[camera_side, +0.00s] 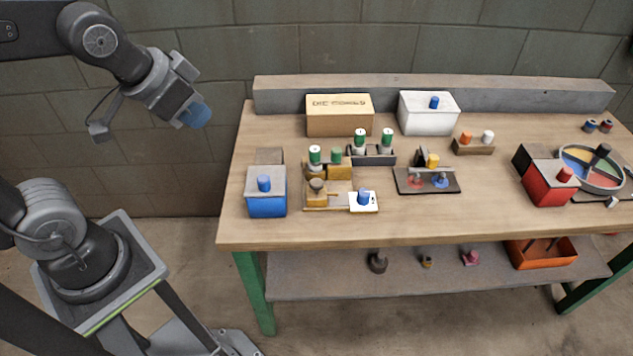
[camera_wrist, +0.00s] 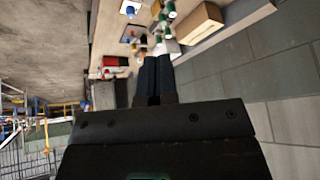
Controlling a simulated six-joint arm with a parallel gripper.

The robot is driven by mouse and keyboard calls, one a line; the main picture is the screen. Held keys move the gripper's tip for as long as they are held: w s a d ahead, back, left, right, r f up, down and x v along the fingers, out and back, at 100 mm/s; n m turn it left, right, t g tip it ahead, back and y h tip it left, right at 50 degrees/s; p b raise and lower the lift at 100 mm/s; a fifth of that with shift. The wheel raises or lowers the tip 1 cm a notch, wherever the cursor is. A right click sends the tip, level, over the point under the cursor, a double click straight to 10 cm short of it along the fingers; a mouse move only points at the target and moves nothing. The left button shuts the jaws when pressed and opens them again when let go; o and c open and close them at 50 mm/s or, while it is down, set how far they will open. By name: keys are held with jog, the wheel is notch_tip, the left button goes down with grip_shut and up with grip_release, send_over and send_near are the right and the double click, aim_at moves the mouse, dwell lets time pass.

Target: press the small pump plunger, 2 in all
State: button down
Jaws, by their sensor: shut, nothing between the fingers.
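My gripper (camera_side: 196,115) is shut and empty, high in the air left of the bench and well apart from everything on it. Its two dark fingers (camera_wrist: 155,78) lie together in the wrist view. Several knobbed things could be the small pump; I cannot tell which. A blue box (camera_side: 267,205) with an upright blue knob (camera_side: 264,184) stands at the bench's left front. Right of it, a blue knob (camera_side: 364,196) stands on a small white plate (camera_side: 370,208).
Green-topped white cylinders (camera_side: 315,156) and brass-coloured blocks (camera_side: 339,171) crowd the left middle. A tan carton (camera_side: 340,117) stands behind them. A red box (camera_side: 548,187) and a round sectioned tray (camera_side: 590,168) stand at the right. The front strip of the bench (camera_side: 430,225) is clear.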

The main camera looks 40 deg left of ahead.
jog(key=w+f+m+t, duration=0.1)
jog(key=w+f+m, duration=0.35)
jog(key=w, duration=0.75)
jog(key=m+t+h, duration=0.2)
jog(key=m, duration=0.3)
send_over(317, 184)
notch_tip(317, 184, down, 12)
jog(key=shift+r, duration=0.15)
jog(key=shift+f, duration=4.4)
jog(key=shift+f, duration=0.1)
jog(key=shift+f, duration=0.3)
jog(key=shift+f, duration=0.15)
